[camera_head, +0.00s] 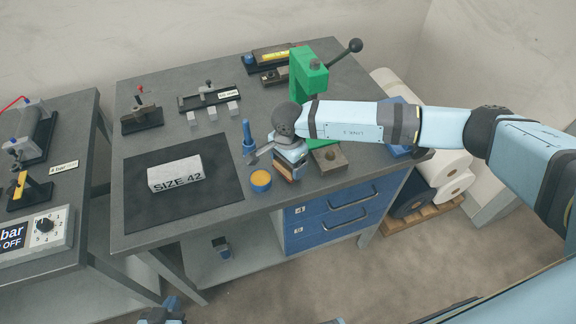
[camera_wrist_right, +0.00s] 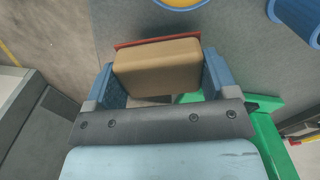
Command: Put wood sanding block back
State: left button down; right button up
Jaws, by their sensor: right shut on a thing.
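The wood sanding block (camera_wrist_right: 157,68) is a tan block with a red layer along its far edge. In the right wrist view it sits between the two blue fingers of my right gripper (camera_wrist_right: 160,58), which is shut on it. In the head view the right gripper (camera_head: 289,165) points down near the bench's front edge, between the yellow-topped container and the green press. The block (camera_head: 284,174) shows only partly beneath it. I cannot tell whether it touches the bench. Part of my left gripper (camera_head: 166,311) shows at the bottom edge, low in front of the bench; its fingers are unclear.
The yellow-topped blue container (camera_head: 260,181) and a blue bottle (camera_head: 248,138) stand close left of the right gripper. The green press (camera_head: 308,75) is behind it. A dark mat (camera_head: 215,200) holds a white SIZE 42 block (camera_head: 175,173). Blue drawers (camera_head: 335,214) are below the bench.

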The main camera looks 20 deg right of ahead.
notch_tip(320, 180, down, 2)
jog(key=shift+f, duration=0.2)
